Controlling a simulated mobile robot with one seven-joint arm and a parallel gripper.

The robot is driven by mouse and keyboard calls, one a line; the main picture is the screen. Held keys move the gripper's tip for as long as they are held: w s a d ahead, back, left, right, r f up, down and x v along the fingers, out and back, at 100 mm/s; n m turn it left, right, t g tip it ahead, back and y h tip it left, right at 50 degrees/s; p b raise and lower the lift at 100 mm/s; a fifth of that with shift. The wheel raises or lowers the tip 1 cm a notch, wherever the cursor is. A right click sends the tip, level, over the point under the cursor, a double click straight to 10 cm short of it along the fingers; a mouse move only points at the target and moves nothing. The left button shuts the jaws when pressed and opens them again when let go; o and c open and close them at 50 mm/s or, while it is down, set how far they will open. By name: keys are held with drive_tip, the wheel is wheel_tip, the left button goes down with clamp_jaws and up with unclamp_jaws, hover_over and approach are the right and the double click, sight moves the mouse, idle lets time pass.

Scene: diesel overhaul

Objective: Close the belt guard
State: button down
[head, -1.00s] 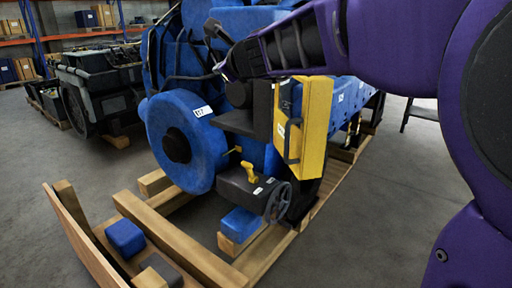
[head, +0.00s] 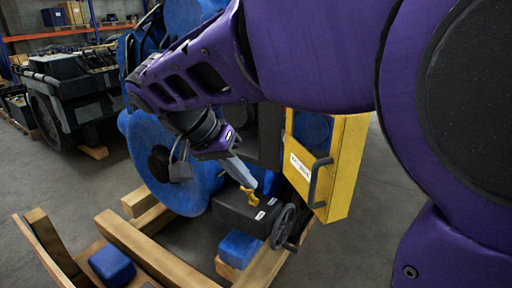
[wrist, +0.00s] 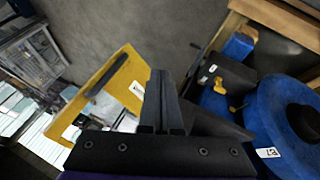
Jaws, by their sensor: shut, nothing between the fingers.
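The belt guard (head: 345,165) is a yellow panel with a black bar handle (head: 318,182) and a white label, standing out at the right of the blue engine. In the wrist view the guard (wrist: 122,72) is left of the fingers, with its dark handle (wrist: 105,78) on it. My gripper (head: 246,180) is shut and empty, pointing down to the right, left of the guard and above the dark block with the yellow lever. The fingers (wrist: 163,95) show shut in the wrist view, overlapping the guard's edge there; I cannot tell whether they touch it. My arm hides part of the engine.
A blue pulley-like disc (head: 165,165) is left of my gripper. A handwheel (head: 284,226) and yellow lever (head: 250,195) sit below it. Wooden skid beams (head: 160,250) surround the engine base. The floor right of the guard is open.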

drive_tip(key=w+d+f, duration=0.1)
drive_tip(key=d+f, duration=0.6)
drive_tip(key=d, duration=0.3)
drive_tip(key=shift+d+h, duration=0.15)
drive_tip(key=shift+h, duration=0.25)
drive_tip(key=shift+w+d, duration=0.1)
drive_tip(key=shift+w, duration=0.05)
